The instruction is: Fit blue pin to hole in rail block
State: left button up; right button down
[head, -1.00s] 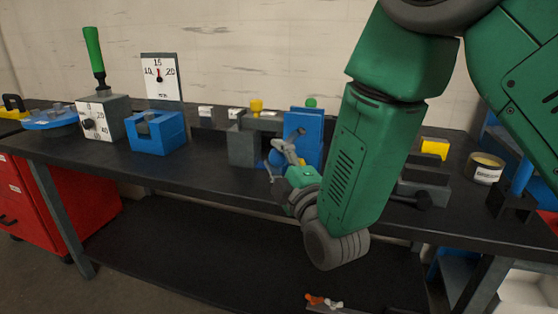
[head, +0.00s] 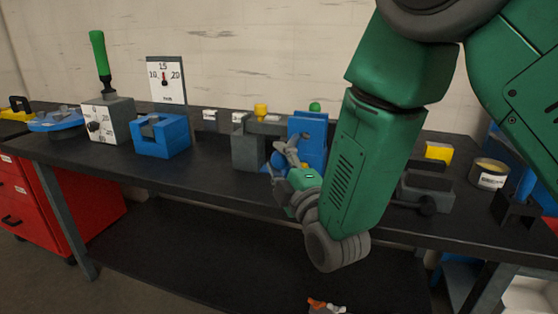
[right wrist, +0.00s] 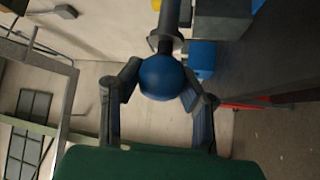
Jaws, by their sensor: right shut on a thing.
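The blue pin (right wrist: 162,78) shows in the right wrist view as a blue ball head with a grey shaft and a wider collar, pointing to the top of the picture. My right gripper (right wrist: 162,88) is shut on the ball head. In the head view my right gripper (head: 283,162) is in front of a blue upright block (head: 310,140), at the bench's front edge. A grey block (head: 248,152) stands just left of it. I cannot tell which is the rail block, and no hole shows. The pin's tip is not clear.
On the dark bench (head: 205,177) stand a blue cradle block (head: 162,136), a dial box (head: 107,122) with a green handle, and a gauge plate (head: 166,80). A tin (head: 489,174) and grey vise-like block (head: 425,190) are right of my arm. The front left bench strip is clear.

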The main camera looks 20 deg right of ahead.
jog(key=shift+d, duration=0.7)
jog(key=shift+a, duration=0.55)
jog(key=shift+s+d, duration=0.1)
jog(key=shift+d, duration=0.15)
pick_arm(q)
jog(key=shift+d, duration=0.45)
pick_arm(e)
jog(key=shift+d+f, duration=0.1)
jog(key=shift+d, duration=0.3)
pick_arm(q)
jog(key=shift+a, duration=0.25)
pick_arm(e)
jog(key=shift+s+a, duration=0.1)
jog(key=shift+a, duration=0.15)
jog(key=shift+d, duration=0.15)
